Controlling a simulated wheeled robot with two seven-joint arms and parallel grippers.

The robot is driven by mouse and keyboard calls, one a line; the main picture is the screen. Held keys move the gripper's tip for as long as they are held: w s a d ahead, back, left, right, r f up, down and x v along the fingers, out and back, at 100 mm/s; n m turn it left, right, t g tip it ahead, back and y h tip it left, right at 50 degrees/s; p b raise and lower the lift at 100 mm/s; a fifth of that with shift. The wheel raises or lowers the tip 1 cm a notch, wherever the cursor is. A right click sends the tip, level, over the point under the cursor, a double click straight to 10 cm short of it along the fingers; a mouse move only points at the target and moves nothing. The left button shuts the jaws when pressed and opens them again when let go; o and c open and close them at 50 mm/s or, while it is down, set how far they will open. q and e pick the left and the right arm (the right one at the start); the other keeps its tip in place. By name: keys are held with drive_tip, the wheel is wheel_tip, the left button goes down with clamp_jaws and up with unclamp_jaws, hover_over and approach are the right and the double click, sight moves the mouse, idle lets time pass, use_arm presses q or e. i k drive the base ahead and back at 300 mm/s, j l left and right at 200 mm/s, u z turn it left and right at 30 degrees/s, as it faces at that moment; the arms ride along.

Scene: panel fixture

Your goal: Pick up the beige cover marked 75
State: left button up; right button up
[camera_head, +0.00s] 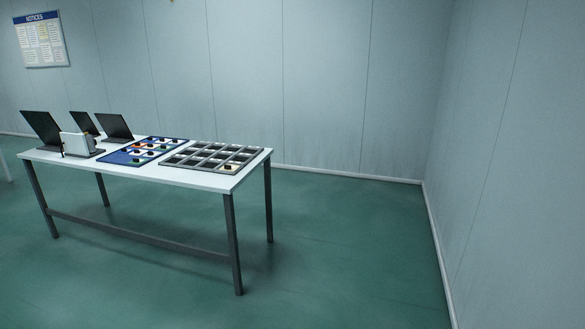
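I see no cover whose marking I can read from this distance, so I cannot tell which piece is the beige cover marked 75. A small pale piece with a dark top (228,168) lies in the near right part of a grey gridded tray (187,166). Several small coloured and pale pieces sit on a blue board (118,157) left of the tray. Neither of my grippers is in view.
The tray and board lie on a white table (200,180) with dark legs. Dark upright panels (115,127) and a white box-like object (83,144) stand at its left. Green floor (340,260) is clear right of the table, up to the walls.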

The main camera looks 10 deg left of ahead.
sight(229, 167)
drive_tip(key=i+j+u, duration=0.15)
drive_tip(key=i+u, duration=0.15)
drive_tip(key=i, duration=0.75)
drive_tip(key=i+u, duration=0.3)
drive_tip(key=i, duration=0.75)
